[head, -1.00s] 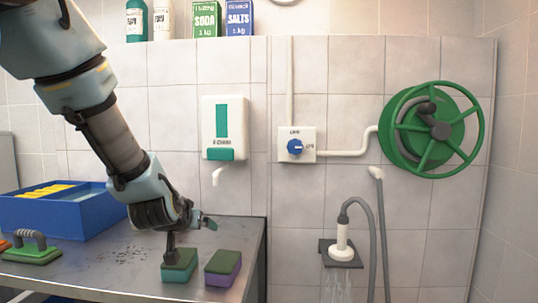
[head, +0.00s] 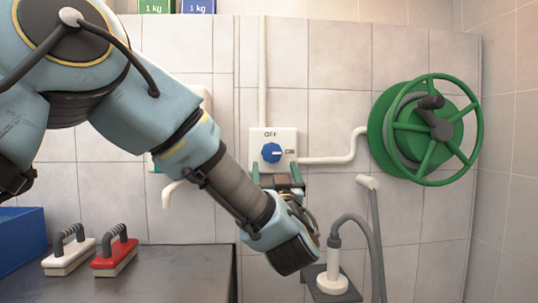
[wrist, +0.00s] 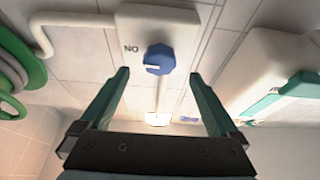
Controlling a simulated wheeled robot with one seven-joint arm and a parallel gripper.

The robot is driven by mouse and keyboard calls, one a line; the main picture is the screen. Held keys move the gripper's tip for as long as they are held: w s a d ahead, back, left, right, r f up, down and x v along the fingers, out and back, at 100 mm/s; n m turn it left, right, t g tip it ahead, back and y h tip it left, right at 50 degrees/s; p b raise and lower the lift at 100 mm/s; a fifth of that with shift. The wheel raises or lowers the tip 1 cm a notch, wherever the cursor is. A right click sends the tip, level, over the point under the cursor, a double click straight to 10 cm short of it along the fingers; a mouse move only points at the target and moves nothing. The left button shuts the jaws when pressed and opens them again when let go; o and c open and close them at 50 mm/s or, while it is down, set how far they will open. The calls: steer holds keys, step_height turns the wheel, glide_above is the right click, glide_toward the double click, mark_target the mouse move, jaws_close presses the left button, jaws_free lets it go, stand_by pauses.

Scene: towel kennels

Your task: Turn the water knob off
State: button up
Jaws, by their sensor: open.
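The blue water knob (head: 271,152) sits on a white wall plate (head: 287,137) lettered OFF above and ON at the right. In the wrist view the knob (wrist: 159,59) has its white mark on the side of the ON lettering, which appears upside down. My gripper (head: 275,172) is open just below the knob in the head view. In the wrist view its green fingers (wrist: 159,78) are spread to either side, below the knob in the picture, with nothing between them. I see no contact with the knob.
A green hose reel (head: 424,130) is on the wall at right. A white pipe (head: 335,158) leads from the plate toward it. A soap dispenser (wrist: 275,75) is beside the plate. A white brush (head: 68,255) and red brush (head: 115,257) stand on the counter.

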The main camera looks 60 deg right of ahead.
mark_target(272, 156)
steer(key=p+x, duration=0.1)
steer(key=x, duration=0.5)
steer(key=shift+w+d+r+p, duration=0.1)
steer(key=shift+d+p, duration=0.1)
steer(key=shift+p, duration=0.1)
steer(key=c, duration=1.3)
steer(key=shift+c, duration=0.2)
